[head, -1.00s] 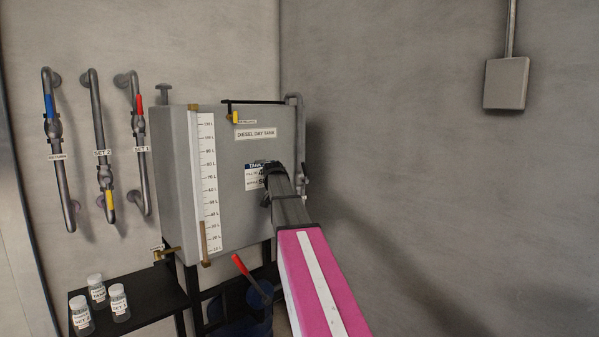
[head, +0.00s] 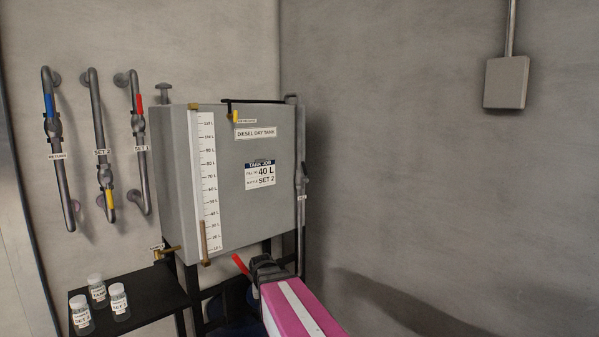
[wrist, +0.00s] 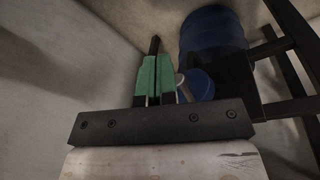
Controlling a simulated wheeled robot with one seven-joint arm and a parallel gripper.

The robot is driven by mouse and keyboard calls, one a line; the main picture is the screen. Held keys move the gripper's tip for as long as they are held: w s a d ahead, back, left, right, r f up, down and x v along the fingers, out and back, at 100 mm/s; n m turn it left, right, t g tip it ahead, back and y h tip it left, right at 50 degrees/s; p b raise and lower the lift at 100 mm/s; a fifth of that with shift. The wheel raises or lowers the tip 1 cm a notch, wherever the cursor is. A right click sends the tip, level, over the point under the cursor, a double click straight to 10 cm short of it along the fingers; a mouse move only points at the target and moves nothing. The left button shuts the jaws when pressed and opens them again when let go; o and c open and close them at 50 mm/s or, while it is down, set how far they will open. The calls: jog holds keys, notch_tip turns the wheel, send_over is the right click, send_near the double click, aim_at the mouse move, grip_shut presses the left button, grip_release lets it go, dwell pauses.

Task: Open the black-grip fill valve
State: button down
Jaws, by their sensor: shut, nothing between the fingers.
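The fill valve shows as a small dark grip (head: 305,180) on the vertical grey pipe along the right side of the day tank (head: 225,210), with a small white label below it. The grip is small in the head view, and its exact angle is hard to tell. My gripper (wrist: 157,60) is shut and empty, with its green fingers together in the wrist view. In the head view it is low in front of the tank, below and left of the valve and apart from it. Its fingertips are hidden there behind the dark wrist.
A red lever (head: 241,264) stands just left of my wrist. A blue drum (wrist: 212,35) and black stand legs (wrist: 275,47) show in the wrist view. Sample jars (head: 118,302) sit on a black shelf at left. Wall pipes (head: 105,150) hang left. Right of the tank is open.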

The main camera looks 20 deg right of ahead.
jog(key=s+d+f+h, duration=0.1)
jog(key=s+h, duration=0.1)
jog(key=m+t+h, duration=0.9)
jog(key=t+h, duration=0.2)
jog(key=h, duration=0.4)
send_near(305, 172)
jog(key=s+a, duration=0.3)
jog(key=a, duration=0.3)
jog(key=x, duration=1.3)
jog(key=shift+w+d+r, duration=0.15)
jog(key=shift+d+r, duration=0.1)
jog(key=shift+d, duration=0.05)
